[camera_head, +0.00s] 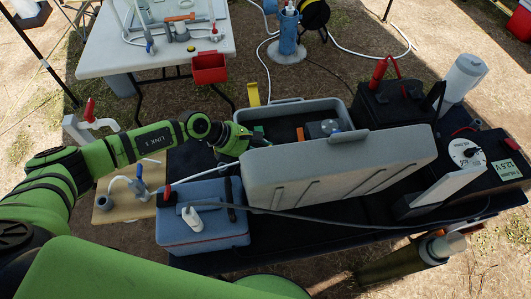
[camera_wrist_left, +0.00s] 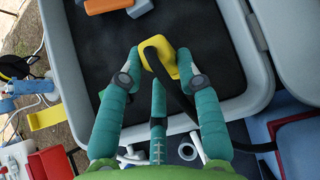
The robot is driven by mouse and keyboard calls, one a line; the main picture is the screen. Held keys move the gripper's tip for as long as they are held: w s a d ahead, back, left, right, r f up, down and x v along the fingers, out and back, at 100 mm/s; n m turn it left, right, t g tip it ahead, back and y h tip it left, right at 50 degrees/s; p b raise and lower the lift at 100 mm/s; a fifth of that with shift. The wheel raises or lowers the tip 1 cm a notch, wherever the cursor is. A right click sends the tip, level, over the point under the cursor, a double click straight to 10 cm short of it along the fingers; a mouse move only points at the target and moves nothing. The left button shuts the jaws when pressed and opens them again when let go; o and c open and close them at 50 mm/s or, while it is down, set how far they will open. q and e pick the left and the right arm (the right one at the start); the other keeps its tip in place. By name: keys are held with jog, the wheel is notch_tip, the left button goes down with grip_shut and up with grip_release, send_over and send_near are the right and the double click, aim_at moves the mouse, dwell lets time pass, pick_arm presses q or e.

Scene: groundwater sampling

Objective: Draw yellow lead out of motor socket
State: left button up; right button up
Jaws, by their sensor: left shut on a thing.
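The yellow lead's plug (camera_wrist_left: 158,56) is in the left wrist view, with its dark cable (camera_wrist_left: 172,88) running back toward the lower right. My left gripper (camera_wrist_left: 160,68) has its teal fingers shut on the yellow plug, over the black interior of an open grey case (camera_wrist_left: 242,45). In the head view, my left gripper (camera_head: 240,141) reaches into the left end of that case (camera_head: 340,170), whose raised lid hides part of the inside. A grey unit with a blue part (camera_head: 323,128) sits in the case. I cannot make out the motor socket. My right gripper is not in view.
A blue cooler (camera_head: 203,228) stands in front of the case. A dark battery (camera_head: 392,103) with a red clamp and a meter box (camera_head: 497,172) stand to the right. A white table (camera_head: 130,58) with a red bin (camera_head: 209,69) is behind. A grey hose crosses the front.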

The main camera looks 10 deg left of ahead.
pick_arm(q)
jog(key=shift+s+d+r+p, duration=0.1)
jog(key=shift+d+r+p, duration=0.1)
jog(key=shift+r+p, duration=0.45)
jog(key=shift+s+d+r+p, duration=0.1)
jog(key=shift+d+r+p, duration=0.2)
jog(key=shift+r, duration=0.55)
jog(key=shift+w+a+r+p, duration=0.1)
jog(key=shift+a+r+p, duration=0.2)
jog(key=shift+r+p, duration=0.6)
